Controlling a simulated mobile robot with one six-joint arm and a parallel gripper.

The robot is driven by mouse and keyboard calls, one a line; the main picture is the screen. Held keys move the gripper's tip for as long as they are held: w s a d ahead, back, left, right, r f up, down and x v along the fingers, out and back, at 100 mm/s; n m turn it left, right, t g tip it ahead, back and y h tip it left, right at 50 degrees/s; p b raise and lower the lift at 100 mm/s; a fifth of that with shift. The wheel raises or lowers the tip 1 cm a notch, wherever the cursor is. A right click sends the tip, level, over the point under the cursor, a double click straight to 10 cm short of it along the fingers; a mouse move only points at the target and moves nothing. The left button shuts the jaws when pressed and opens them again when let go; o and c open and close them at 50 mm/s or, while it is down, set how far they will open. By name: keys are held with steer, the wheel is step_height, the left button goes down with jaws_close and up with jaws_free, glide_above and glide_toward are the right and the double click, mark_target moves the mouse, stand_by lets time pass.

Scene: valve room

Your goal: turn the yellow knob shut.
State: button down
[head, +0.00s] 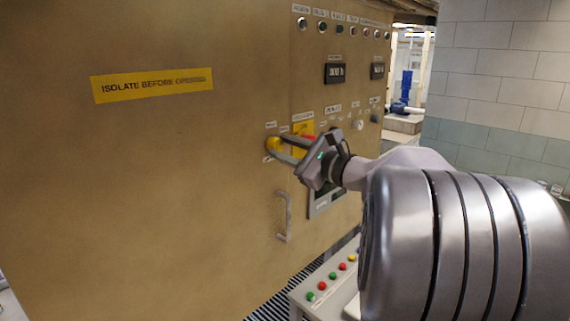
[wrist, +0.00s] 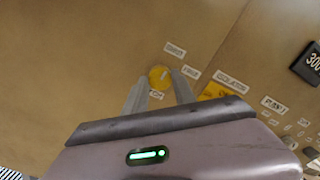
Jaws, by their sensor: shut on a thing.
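The yellow knob (head: 273,144) is a round knob on the front of the tan cabinet, with small white labels around it. In the wrist view the knob (wrist: 160,77) shows between the tips of my two grey fingers, with a pale mark on its face. My gripper (head: 277,148) reaches in from the right and is shut on the knob. In the wrist view my gripper (wrist: 160,84) has one finger on each side of it. The label wording is too small to read surely, so I cannot tell the knob's set position.
The cabinet (head: 180,190) carries a yellow warning sign (head: 152,85), a handle (head: 284,216) below the knob, and a yellow plate with a red part (head: 308,138) just right of it. Dark displays (head: 335,73) sit higher. A console with coloured buttons (head: 332,275) stands below.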

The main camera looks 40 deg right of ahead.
steer(key=shift+n+b, duration=0.6)
steer(key=shift+b, duration=0.05)
steer(key=shift+r, duration=0.1)
steer(key=c, duration=1)
jaws_free()
steer(key=s, duration=0.5)
steer(key=s+d, duration=0.1)
steer(key=s, duration=0.5)
steer(key=s+b, duration=0.1)
steer(key=s, duration=0.5)
steer(key=shift+s+d+f, duration=0.15)
steer(key=shift+d+f, duration=0.05)
steer(key=shift+f, duration=0.15)
